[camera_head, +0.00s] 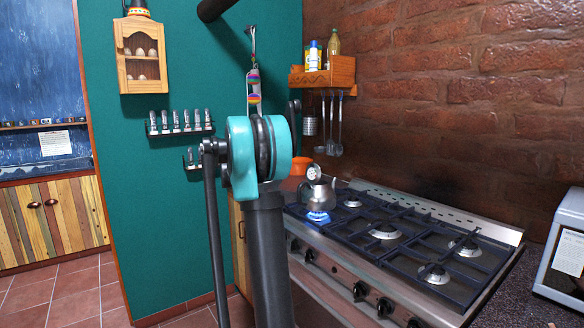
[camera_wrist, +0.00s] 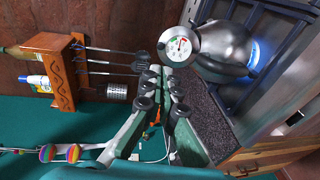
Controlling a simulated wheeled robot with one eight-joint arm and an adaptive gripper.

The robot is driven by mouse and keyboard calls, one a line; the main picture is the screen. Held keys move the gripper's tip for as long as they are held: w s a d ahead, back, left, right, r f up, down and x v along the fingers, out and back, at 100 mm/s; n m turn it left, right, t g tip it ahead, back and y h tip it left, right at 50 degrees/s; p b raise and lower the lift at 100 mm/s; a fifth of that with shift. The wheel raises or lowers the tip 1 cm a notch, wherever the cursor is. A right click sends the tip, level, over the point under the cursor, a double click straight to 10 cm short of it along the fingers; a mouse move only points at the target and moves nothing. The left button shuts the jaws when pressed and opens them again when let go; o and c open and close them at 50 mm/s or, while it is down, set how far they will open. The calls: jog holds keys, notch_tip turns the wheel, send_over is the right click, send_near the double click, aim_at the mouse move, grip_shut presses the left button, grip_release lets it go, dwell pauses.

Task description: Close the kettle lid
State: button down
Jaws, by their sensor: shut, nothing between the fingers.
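In the wrist view the kettle (camera_wrist: 228,46) lies at the upper right, with the dial of the lid (camera_wrist: 179,49) facing the camera. My gripper (camera_wrist: 162,84) is shut and empty, its dark fingertips just below the lid in that picture; I cannot tell whether they touch it. In the head view my arm hides the gripper.
A blue flame (camera_head: 318,216) burns under the kettle. The stove (camera_head: 385,232) has several other burners and raised grates. A wooden shelf (camera_head: 322,76) with bottles and hanging utensils is on the brick wall.

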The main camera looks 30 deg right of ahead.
aim_at(311, 165)
jog(key=x, duration=1.2)
jog(key=shift+d+f, duration=0.1)
jog(key=shift+d, duration=0.2)
